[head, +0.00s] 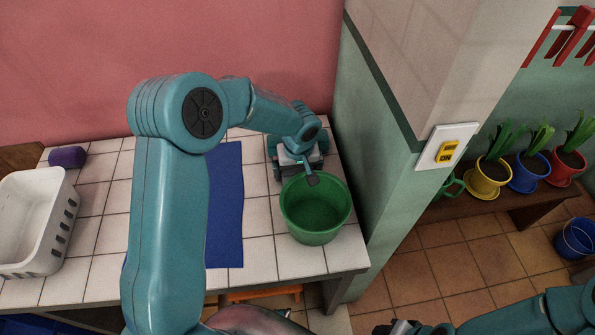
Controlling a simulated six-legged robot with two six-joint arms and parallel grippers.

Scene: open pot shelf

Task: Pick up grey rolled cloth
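I cannot make out a grey rolled cloth for certain. My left gripper (298,166) reaches over the table to the back rim of a green bucket (302,237). A small dark grey piece shows at its tip over the bucket's opening; I cannot tell whether it is a finger or something held. A purple-blue rolled cloth (67,156) lies at the table's back left, far from the gripper. My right gripper (399,328) is only partly visible at the bottom edge, away from the table.
The white-tiled table (91,232) holds a white basket (32,215) at left and a flat blue cloth (226,222) left of the bucket. A wall corner with a yellow switch (446,151) stands right of the table. Potted plants (489,175) line a bench beyond.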

